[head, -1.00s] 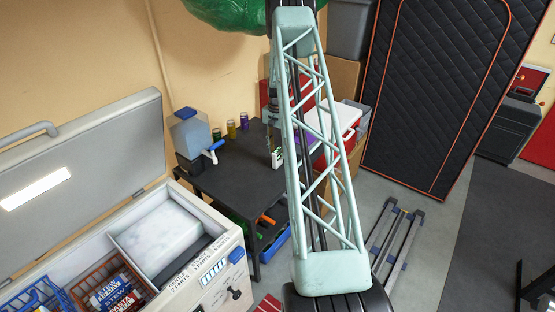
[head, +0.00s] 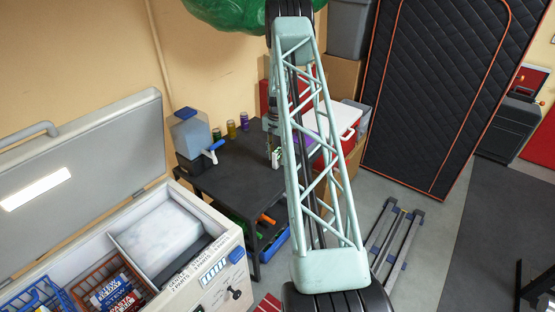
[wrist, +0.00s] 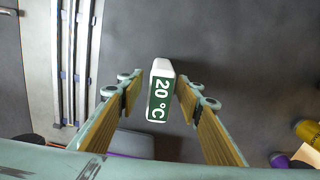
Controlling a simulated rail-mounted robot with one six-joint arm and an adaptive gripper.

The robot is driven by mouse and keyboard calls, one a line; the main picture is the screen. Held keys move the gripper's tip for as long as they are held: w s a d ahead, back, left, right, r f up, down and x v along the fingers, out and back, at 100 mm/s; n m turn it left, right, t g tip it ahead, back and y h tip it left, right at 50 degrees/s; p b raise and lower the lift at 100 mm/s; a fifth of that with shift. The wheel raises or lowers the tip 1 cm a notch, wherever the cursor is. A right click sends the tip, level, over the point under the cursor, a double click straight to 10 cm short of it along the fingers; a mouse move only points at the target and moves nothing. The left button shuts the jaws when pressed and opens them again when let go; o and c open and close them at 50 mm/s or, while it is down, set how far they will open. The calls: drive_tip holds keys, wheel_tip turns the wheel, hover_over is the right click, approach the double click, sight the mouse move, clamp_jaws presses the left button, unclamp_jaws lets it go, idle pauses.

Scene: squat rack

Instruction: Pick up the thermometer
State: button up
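The thermometer (wrist: 161,93) is a small white block with a green face reading 20 °C, standing on the dark table in the wrist view. In the head view it shows as a small white and green piece (head: 277,157) on the table, beside my arm. My gripper (wrist: 158,86) is open, with its two padded fingers on either side of the thermometer in the wrist view. A gap shows between each finger and the thermometer. In the head view my gripper is mostly hidden behind my arm's lattice link.
The dark table (head: 234,180) carries a water jug (head: 190,135) and several small cans (head: 231,129) at the back left. A red cooler with a white lid (head: 345,118) stands right of the table. An open chest freezer (head: 205,275) is at front left.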

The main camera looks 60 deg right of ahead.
drive_tip(key=shift+c, duration=0.7)
drive_tip(key=c, duration=0.8)
drive_tip(key=shift+r, duration=0.1)
drive_tip(key=shift+r, duration=1.7)
drive_tip(key=s+a+r+b, duration=0.1)
drive_tip(key=s+a, duration=0.9)
drive_tip(key=a, duration=0.2)
drive_tip(key=shift+s+r, duration=0.2)
drive_tip(key=shift+s, duration=0.1)
